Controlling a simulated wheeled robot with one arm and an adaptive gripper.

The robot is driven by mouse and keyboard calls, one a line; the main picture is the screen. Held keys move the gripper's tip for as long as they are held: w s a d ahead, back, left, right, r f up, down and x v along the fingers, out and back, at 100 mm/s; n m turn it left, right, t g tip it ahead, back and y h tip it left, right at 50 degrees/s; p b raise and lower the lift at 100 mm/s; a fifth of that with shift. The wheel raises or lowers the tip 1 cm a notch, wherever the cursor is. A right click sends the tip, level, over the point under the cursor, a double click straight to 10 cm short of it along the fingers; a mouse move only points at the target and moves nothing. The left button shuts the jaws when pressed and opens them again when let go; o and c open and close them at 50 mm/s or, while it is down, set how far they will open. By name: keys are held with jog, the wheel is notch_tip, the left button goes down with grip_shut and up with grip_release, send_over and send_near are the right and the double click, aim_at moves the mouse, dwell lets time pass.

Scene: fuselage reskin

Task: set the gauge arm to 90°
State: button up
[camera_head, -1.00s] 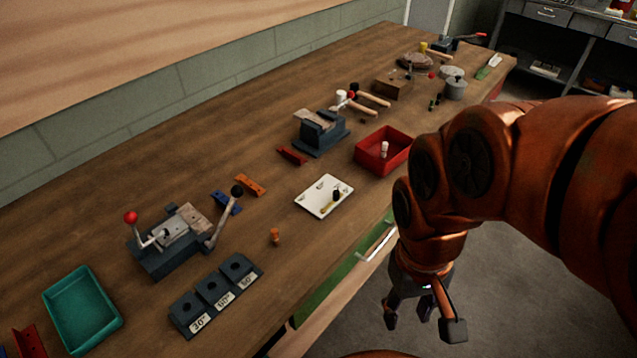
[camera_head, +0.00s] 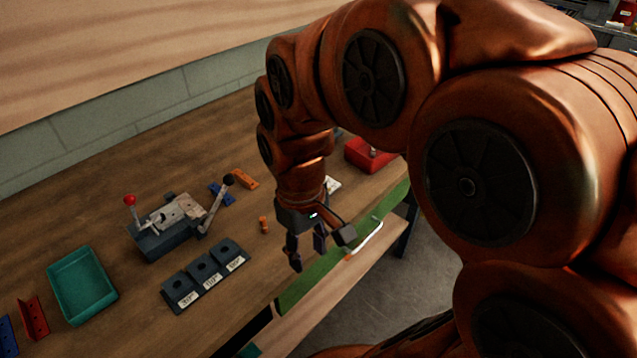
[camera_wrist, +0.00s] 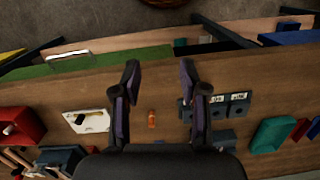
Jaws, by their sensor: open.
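In the head view a dark clamp-like fixture (camera_head: 165,240) stands on the bench at left. It has a red-knobbed lever (camera_head: 130,202) and a slanted black-knobbed lever (camera_head: 216,205); I cannot tell which is the gauge arm. In front of it lies a row of dark angle blocks (camera_head: 205,273) with white labels, too small to read surely. My gripper (camera_head: 320,252) is open and empty, right of the blocks, near the bench's front edge. In the wrist view my open fingers (camera_wrist: 159,72) point down; the blocks (camera_wrist: 239,108) show beside the right finger.
A small orange cylinder (camera_head: 264,224) stands between fixture and gripper. A teal tray (camera_head: 82,285) and a red bracket (camera_head: 34,318) are at left. Blue (camera_head: 221,193) and orange (camera_head: 243,178) pieces lie behind the fixture. A red bin (camera_head: 368,155) is partly hidden by my arm.

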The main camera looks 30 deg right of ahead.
jog(key=w+d+f+n, duration=0.1)
jog(key=w+d, duration=0.5)
jog(key=w, duration=0.1)
jog(key=w+d+n+t, duration=0.1)
jog(key=w+d, duration=0.5)
jog(key=w, duration=0.1)
jog(key=w+d+f+n, duration=0.1)
jog(key=w+d, duration=0.5)
jog(key=shift+w+f, duration=0.35)
jog(key=shift+w, duration=0.05)
jog(key=shift+w+d+f, duration=0.1)
jog(key=shift+d+f, duration=0.05)
jog(key=shift+f, duration=0.25)
jog(key=shift+f+p, duration=0.95)
jog(key=shift+f, duration=2.6)
grip_shut()
